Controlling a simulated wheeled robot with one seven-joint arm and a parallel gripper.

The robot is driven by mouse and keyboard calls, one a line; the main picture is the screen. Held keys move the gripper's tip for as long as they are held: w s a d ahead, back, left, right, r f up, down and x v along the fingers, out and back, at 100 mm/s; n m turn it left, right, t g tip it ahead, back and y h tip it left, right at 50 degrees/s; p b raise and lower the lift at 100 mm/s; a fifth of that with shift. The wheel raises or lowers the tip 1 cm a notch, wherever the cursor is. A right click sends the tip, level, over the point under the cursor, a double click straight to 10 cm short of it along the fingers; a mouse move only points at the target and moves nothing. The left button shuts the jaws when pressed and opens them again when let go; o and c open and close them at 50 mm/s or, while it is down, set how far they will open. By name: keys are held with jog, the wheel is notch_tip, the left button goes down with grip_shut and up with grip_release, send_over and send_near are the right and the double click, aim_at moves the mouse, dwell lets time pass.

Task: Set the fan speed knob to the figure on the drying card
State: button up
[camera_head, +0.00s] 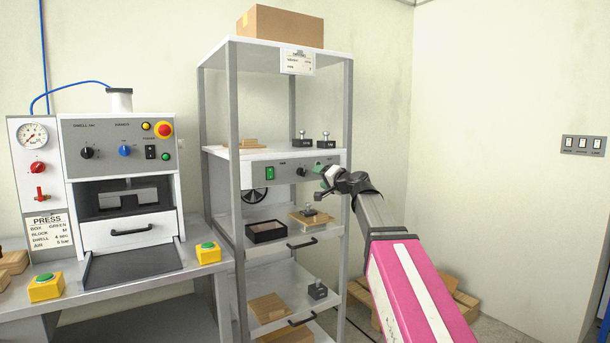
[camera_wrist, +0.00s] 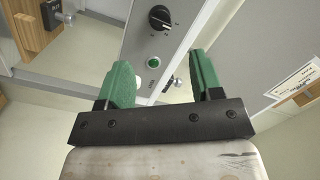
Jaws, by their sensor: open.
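The fan speed knob appears to be the black knob (camera_head: 302,172) on the grey panel (camera_head: 283,169) of the rack's middle shelf. In the wrist view a black knob (camera_wrist: 159,18) with a white pointer line sits beyond my fingertips, above a green button (camera_wrist: 153,62). My gripper (camera_head: 325,183) is in front of the panel's right part, apart from the knob. Its green fingers (camera_wrist: 162,78) are spread with nothing between them. A white card (camera_head: 298,61), probably the drying card, hangs at the rack's top shelf; its figures are too small to read. The knob's scale is unreadable.
A green switch (camera_head: 269,173) sits left of the knob. The shelf above holds dark blocks (camera_head: 323,140) and a wooden piece. Lower shelves hold a black tray (camera_head: 267,231) and blocks. The press (camera_head: 120,185) stands left, with its own card (camera_head: 46,232). Rack posts flank the panel.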

aim_at(304, 173)
jog(key=x, duration=1)
jog(key=shift+a, duration=0.15)
jog(key=shift+c, duration=0.2)
jog(key=c, duration=0.9)
